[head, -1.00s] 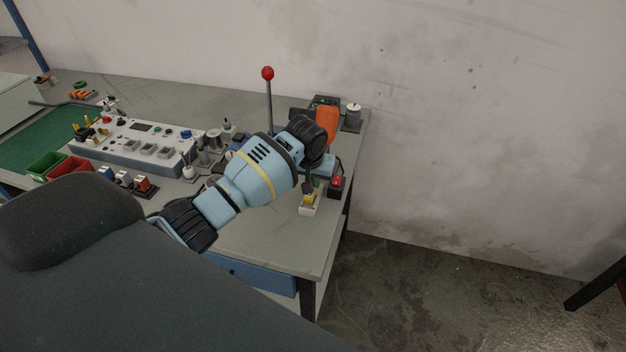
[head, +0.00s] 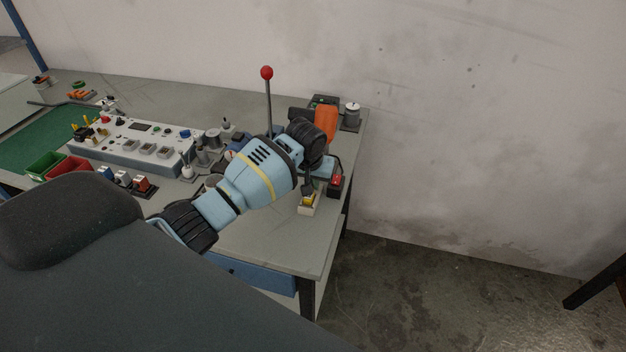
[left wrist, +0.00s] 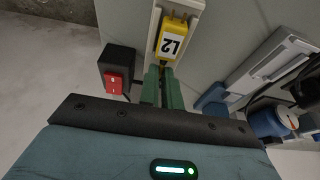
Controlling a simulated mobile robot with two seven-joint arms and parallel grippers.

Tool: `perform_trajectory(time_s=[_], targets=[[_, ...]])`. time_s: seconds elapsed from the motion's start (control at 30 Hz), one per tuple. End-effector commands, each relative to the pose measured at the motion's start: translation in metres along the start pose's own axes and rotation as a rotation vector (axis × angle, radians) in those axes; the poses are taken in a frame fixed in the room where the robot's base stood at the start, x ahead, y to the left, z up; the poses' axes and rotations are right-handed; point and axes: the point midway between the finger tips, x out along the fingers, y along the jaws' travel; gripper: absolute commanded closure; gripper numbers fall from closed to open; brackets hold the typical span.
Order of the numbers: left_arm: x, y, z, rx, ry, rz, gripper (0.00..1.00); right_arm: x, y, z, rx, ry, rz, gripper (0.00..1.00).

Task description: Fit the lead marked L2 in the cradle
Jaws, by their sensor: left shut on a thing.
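The yellow lead (left wrist: 173,32), with a white label marked L2, shows in the left wrist view. It lies between the walls of a pale cradle (left wrist: 153,28). My left gripper (left wrist: 164,80) is shut on the lead's near, dark end with its green fingers. In the head view the gripper (head: 308,188) points down at the cradle (head: 305,210) near the bench's right edge, with a bit of the yellow lead (head: 309,200) visible. Whether the lead is fully seated cannot be told. My right gripper is not in view.
A black box with a red switch (left wrist: 113,83) stands close beside the gripper; it also shows in the head view (head: 335,182). A red-knobbed lever (head: 267,74) and an orange part (head: 326,122) stand behind. The bench top (head: 270,240) in front is clear.

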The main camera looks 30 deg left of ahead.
Motion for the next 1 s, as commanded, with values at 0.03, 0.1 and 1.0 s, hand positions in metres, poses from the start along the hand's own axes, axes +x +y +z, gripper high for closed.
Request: perform_trajectory(time_s=[0.03,0.1,1.0], targets=[[0.0012,0.0001,0.0005,0.000,0.000,0.000,1.00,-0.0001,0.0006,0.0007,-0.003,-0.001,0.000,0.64],[0.0023,0.0001,0.0009,0.000,-0.001,0.000,1.00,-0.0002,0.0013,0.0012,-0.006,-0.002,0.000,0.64],[0.0036,-0.0002,0.0011,0.000,0.000,-0.001,0.69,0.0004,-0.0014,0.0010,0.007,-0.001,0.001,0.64]])
